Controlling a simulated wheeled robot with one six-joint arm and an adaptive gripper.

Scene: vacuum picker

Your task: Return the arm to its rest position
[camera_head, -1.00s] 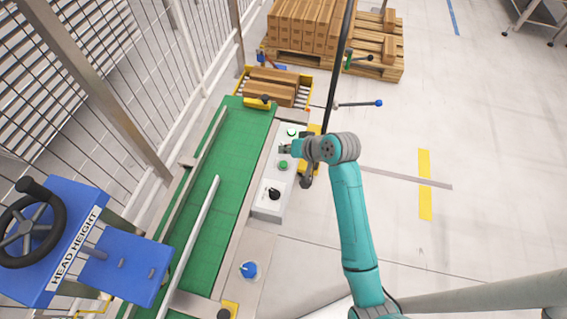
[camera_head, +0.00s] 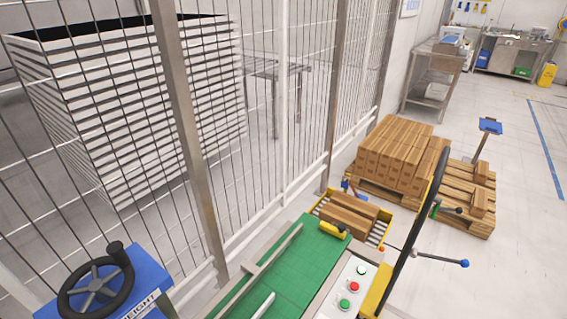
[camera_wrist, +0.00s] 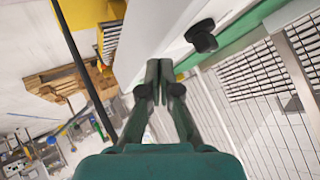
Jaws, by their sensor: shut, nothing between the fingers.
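My gripper (camera_wrist: 156,82) shows in the wrist view with its two dark green fingers together, shut and empty. Beyond the fingertips is the pale control box with a black knob (camera_wrist: 202,36). The fingers appear close to the box, but I cannot tell whether they touch it. My arm and gripper do not show in the head view.
A green conveyor (camera_head: 285,268) runs beside a wire fence (camera_head: 285,100). A control panel with buttons (camera_head: 352,287) and a black upright bar (camera_head: 415,220) stand right of it. Boxes (camera_head: 395,150) sit on a pallet beyond. A blue handwheel stand (camera_head: 150,265) is at lower left. Open floor lies right.

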